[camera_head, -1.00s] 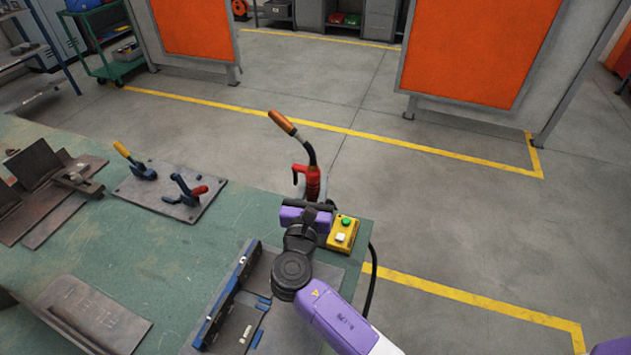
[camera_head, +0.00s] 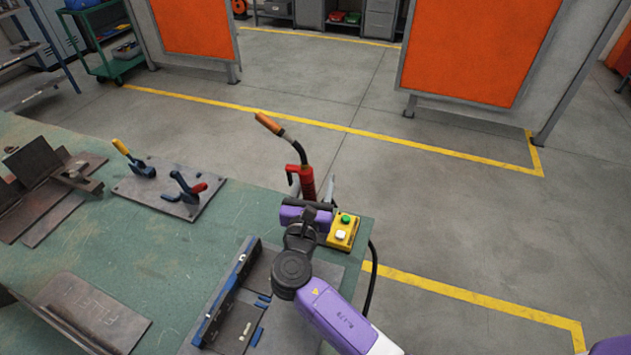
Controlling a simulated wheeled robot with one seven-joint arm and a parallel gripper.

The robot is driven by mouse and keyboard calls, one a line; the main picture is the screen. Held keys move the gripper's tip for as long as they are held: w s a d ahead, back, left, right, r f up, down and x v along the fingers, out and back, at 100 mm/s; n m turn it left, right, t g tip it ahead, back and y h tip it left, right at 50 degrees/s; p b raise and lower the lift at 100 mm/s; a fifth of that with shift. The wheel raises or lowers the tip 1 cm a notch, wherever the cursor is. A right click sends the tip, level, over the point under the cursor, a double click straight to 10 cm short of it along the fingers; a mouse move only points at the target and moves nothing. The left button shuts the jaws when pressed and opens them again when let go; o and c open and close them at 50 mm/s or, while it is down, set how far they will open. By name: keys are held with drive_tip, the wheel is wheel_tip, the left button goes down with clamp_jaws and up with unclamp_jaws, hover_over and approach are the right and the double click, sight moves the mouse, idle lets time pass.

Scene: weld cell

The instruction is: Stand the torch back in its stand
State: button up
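The torch (camera_head: 307,182) has a red handle, a black curved neck and an orange-copper nozzle. It stands up past the table's far edge in the head view, its nozzle pointing up and left. My gripper (camera_head: 318,195) is at the handle's lower end, seen from behind. Its purple and black body hides most of the fingers and the bottom of the torch. A thin grey piece shows just right of the handle; I cannot tell whether it is a finger or part of a stand. No stand can be clearly made out. Whether my gripper grips the torch is not visible.
A yellow button box (camera_head: 342,232) sits on the table corner right beside my gripper. A steel angle with a blue strip (camera_head: 228,293) lies left of my arm. A plate with toggle clamps (camera_head: 168,187) and brown steel parts (camera_head: 85,310) occupy the green table (camera_head: 150,255).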

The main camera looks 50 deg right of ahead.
sight(312, 195)
drive_tip(key=shift+s+a+f, duration=0.1)
drive_tip(key=v, duration=0.7)
drive_tip(key=shift+s+a+b, duration=0.15)
drive_tip(key=shift+a+b, duration=0.1)
drive_tip(key=shift+b, duration=0.1)
